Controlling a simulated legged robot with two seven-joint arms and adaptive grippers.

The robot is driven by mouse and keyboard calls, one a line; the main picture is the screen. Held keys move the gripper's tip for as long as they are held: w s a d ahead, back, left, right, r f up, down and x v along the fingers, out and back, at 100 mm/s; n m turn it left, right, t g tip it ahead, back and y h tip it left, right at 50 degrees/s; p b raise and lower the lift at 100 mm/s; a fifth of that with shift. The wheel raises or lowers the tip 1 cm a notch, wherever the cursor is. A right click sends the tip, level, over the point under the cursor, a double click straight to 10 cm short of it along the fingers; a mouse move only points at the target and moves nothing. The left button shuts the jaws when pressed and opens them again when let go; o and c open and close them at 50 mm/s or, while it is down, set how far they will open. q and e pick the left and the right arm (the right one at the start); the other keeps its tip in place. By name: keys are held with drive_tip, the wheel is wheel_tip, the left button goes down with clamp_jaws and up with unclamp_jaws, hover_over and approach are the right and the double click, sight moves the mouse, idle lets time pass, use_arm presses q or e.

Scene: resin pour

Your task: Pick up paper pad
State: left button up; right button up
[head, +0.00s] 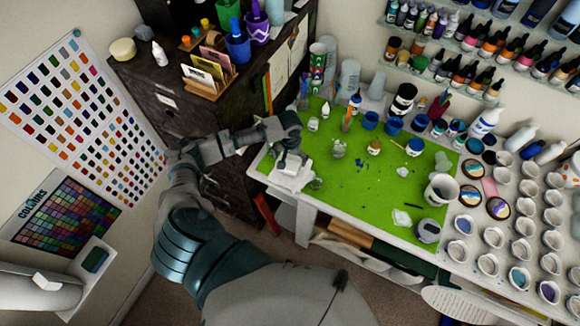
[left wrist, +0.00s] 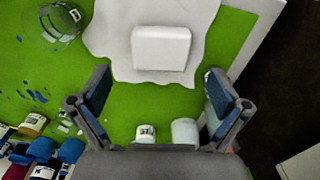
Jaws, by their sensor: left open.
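The paper pad (left wrist: 161,47) is a small white block with rounded corners. It lies on a crumpled white sheet (left wrist: 110,32) on the green mat. In the head view the pad (head: 292,168) is at the mat's left corner, partly hidden by my gripper. My left gripper (head: 288,157) is over the pad, pointing down. In the left wrist view the left gripper (left wrist: 160,92) has its two fingers wide apart with nothing between them. The pad is ahead of the fingertips, not touching them as far as I can tell. My right gripper is not in view.
A clear glass cup (left wrist: 52,25) stands beside the sheet. Small white pots (left wrist: 185,131) stand close to the fingers. The green mat (head: 375,185) has free room in its middle. Bottles and paint jars (head: 393,125) line its back, with several cups at the right.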

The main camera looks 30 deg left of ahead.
sight(290, 165)
use_arm(q)
drive_tip(key=shift+a+f, duration=0.1)
drive_tip(key=shift+f, duration=0.4)
wheel_tip(290, 165, down, 4)
drive_tip(key=shift+w+b, duration=0.1)
drive_tip(key=shift+b, duration=0.5)
drive_tip(key=shift+f, duration=0.4)
drive_tip(key=shift+r, duration=0.1)
drive_tip(key=c, duration=0.8)
